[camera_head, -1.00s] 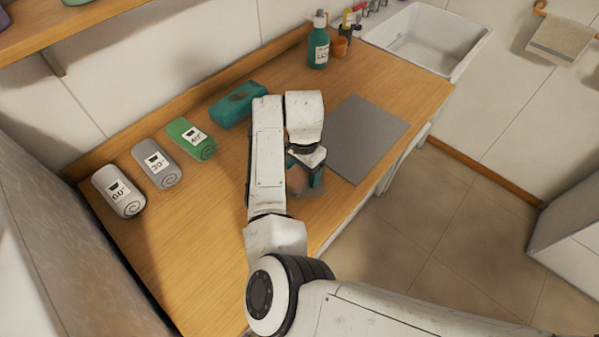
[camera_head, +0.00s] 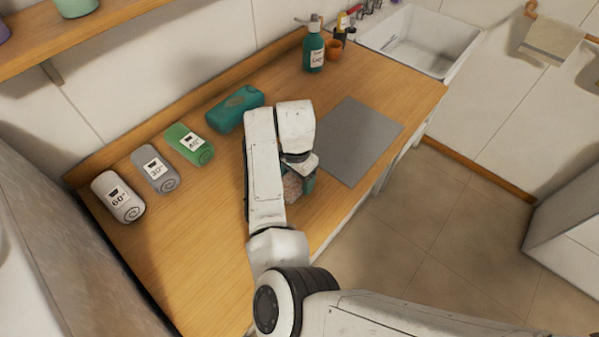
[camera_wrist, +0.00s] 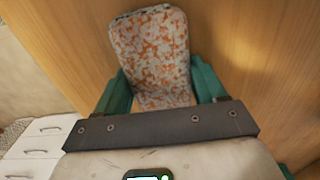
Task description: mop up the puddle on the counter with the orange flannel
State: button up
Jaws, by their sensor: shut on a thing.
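The flannel (camera_wrist: 150,55) is mottled orange and pale grey. In the wrist view it sticks out between the teal fingers of my gripper (camera_wrist: 160,95), which is shut on it. In the head view my gripper (camera_head: 297,186) is low over the wooden counter (camera_head: 205,220), near its front edge, and a small part of the flannel (camera_head: 292,188) shows beside my arm. I cannot tell whether the flannel touches the counter. No puddle can be made out; my arm hides part of the counter there.
A grey mat (camera_head: 358,140) lies right of my gripper. A teal bottle (camera_head: 314,48) and orange cup (camera_head: 334,50) stand near the sink (camera_head: 425,40). The counter's left part is clear.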

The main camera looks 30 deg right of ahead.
jog(key=shift+s+a, duration=0.25)
jog(key=shift+a, duration=0.5)
jog(key=shift+s+a, duration=0.25)
jog(key=shift+a, duration=0.45)
jog(key=shift+r, duration=4.1)
jog(key=shift+f, duration=0.15)
jog(key=shift+f+b, duration=1.75)
jog(key=shift+f, duration=1.6)
jog(key=shift+f, duration=0.6)
jog(key=shift+d, duration=0.15)
